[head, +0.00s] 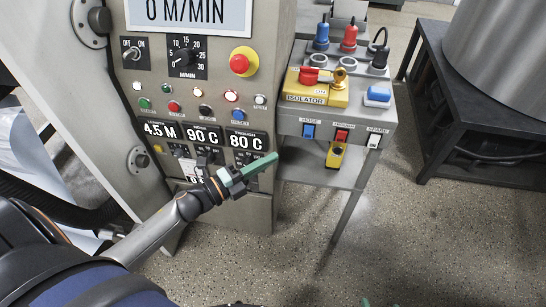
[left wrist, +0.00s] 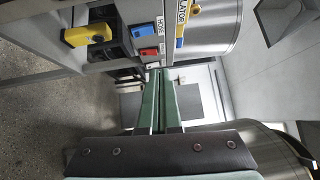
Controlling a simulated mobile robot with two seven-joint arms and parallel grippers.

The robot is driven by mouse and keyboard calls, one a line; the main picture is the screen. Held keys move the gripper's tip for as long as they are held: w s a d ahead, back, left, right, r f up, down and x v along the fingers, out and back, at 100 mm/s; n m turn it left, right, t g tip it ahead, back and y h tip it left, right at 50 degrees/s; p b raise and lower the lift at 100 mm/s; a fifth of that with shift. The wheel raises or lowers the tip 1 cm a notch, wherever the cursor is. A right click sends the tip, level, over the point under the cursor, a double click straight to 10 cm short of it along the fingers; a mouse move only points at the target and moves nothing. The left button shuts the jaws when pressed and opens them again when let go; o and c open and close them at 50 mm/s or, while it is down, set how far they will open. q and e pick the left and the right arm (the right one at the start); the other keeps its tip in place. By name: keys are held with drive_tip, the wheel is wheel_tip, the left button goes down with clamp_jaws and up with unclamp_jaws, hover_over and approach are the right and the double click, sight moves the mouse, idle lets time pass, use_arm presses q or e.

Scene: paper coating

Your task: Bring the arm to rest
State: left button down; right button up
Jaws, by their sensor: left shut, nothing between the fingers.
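My left gripper (head: 262,164) comes in from the left in the head view. Its green fingers are together and empty, in front of the lower right part of the grey control panel (head: 205,215). The same fingers show shut in the left wrist view (left wrist: 160,74), with nothing between them. They appear clear of the panel, though the exact gap cannot be told. Small green slivers at the bottom edge of the head view may be the tips of my right gripper (head: 367,302); the rest of it is out of frame.
A dark stand (head: 460,130) carries a large metal drum (head: 505,50). Speckled floor (head: 440,230) lies open at lower right.

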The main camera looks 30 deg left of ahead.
idle(0.4)
use_arm(q)
drive_tip(key=s+d+f+n+g+y+p, duration=0.3)
drive_tip(key=s+n, duration=0.5)
drive_tip(key=n, duration=0.3)
drive_tip(key=s+d+f+n+g+y+p, duration=0.3)
drive_tip(key=s+f+n+g+p, duration=0.1)
drive_tip(key=s+n, duration=0.5)
drive_tip(key=shift+s+f+n+y+p, duration=0.15)
drive_tip(key=shift+f+n+y+p, duration=0.25)
drive_tip(key=shift+n+p, duration=0.85)
